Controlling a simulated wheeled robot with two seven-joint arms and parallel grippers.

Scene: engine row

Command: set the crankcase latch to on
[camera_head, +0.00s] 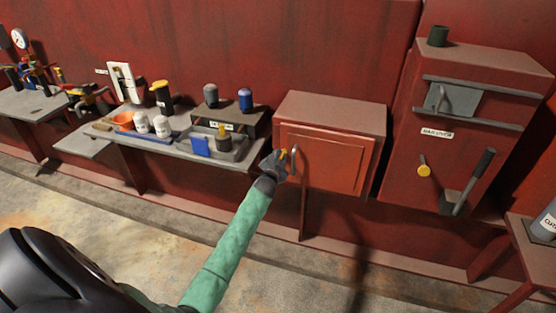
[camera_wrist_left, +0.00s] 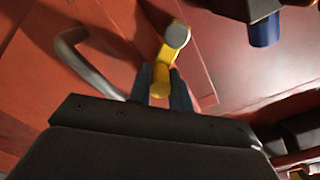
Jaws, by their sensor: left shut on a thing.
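The crankcase latch is a small yellow lever with a round grey end. In the left wrist view the latch (camera_wrist_left: 163,72) lies between the two fingers of my left gripper (camera_wrist_left: 162,92), which is shut on it. In the head view the latch (camera_head: 283,153) shows only as a bit of yellow at the left edge of the red cabinet (camera_head: 330,112). My left gripper (camera_head: 275,162) covers much of it there. The cabinet door (camera_head: 325,168) looks shut. Its curved grey handle (camera_head: 293,162) is beside the gripper and also shows in the left wrist view (camera_wrist_left: 85,65).
A grey shelf (camera_head: 185,150) with bottles, cups and a dark box (camera_head: 238,118) stands left of the cabinet. To the right, a taller red cabinet (camera_head: 400,160) carries a yellow knob (camera_head: 424,171) and a dark lever (camera_head: 474,180). The floor in front is clear.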

